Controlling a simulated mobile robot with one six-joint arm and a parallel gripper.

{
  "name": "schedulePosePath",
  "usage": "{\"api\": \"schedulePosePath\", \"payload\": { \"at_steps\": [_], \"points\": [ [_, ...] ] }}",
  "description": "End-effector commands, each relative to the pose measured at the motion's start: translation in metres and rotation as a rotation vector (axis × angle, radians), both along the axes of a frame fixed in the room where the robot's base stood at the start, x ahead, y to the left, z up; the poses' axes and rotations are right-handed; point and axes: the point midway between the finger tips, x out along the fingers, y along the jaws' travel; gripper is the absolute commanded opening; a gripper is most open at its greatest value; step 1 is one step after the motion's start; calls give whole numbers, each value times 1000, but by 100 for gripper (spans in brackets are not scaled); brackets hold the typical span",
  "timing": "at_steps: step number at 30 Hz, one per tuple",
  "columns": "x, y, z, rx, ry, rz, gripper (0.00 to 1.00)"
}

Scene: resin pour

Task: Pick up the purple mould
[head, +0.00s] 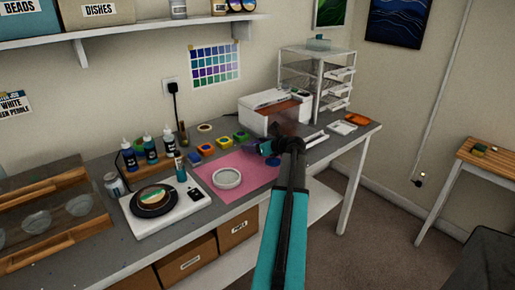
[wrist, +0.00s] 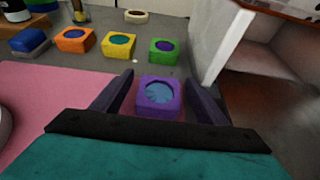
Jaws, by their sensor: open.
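The purple mould (wrist: 172,109) is a small square block with a round recess that shows pale blue inside. In the wrist view it sits on the table between the two fingers of my gripper (wrist: 158,82), with a finger to its left and one to its right. The fingers are apart, and I cannot tell whether either touches the mould. In the head view my gripper (head: 262,147) is over the table at the back right of the pink mat, and the arm largely hides the purple mould there.
Green (wrist: 163,57), yellow (wrist: 118,51), orange (wrist: 74,46) and blue (wrist: 28,46) moulds stand in a row behind. A cream mould (wrist: 136,17) is further back. The white printer (head: 262,118) stands close on the right. The pink mat (wrist: 65,100) lies to the left, with a round white dish (head: 227,179).

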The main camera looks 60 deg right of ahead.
Motion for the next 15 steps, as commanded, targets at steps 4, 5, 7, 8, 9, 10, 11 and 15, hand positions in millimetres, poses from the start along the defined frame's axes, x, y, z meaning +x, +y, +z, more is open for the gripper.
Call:
{"api": "schedulePosePath", "payload": {
  "at_steps": [4,5,7,8,9,10,11,15],
  "points": [
    [0,0,0,0,0,0,62],
    [0,0,0,0,0,0,57],
    [0,0,0,0,0,0,45],
    [0,0,0,0,0,0,40],
    [-1,0,0,0,0,0,33],
    [-1,0,0,0,0,-1,28],
    [-1,0,0,0,0,-1,23],
    [-1,0,0,0,0,-1,23]
  ]
}}
